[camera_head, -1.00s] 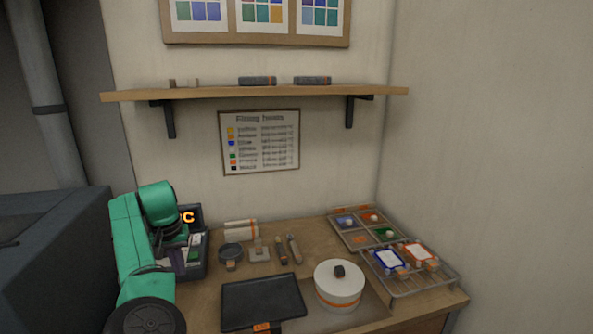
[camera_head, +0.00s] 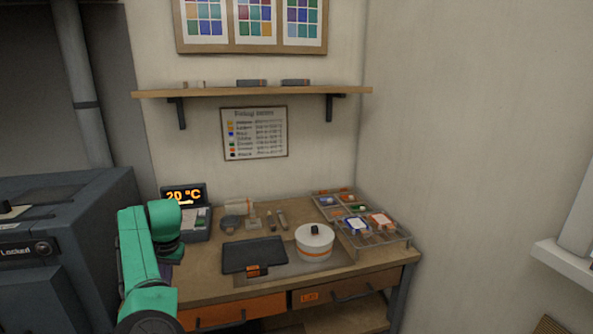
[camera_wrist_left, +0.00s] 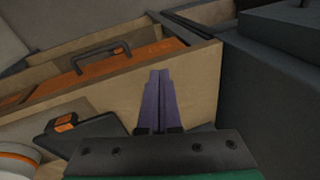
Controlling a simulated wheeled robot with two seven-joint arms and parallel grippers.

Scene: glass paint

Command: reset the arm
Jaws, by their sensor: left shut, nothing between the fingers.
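My left arm shows in green at the left of the head view, its gripper (camera_head: 166,270) pointing down and mostly hidden behind the arm, by the left end of the workbench (camera_head: 215,285). In the left wrist view the purple fingers of the left gripper (camera_wrist_left: 159,75) are together, with nothing between them. They are near the bench's front left side, apart from the tools. My right gripper is in neither view.
A 20 °C display (camera_head: 184,194) is at the back left. A dark kiln-like box (camera_head: 60,260) marked Locked stands left.

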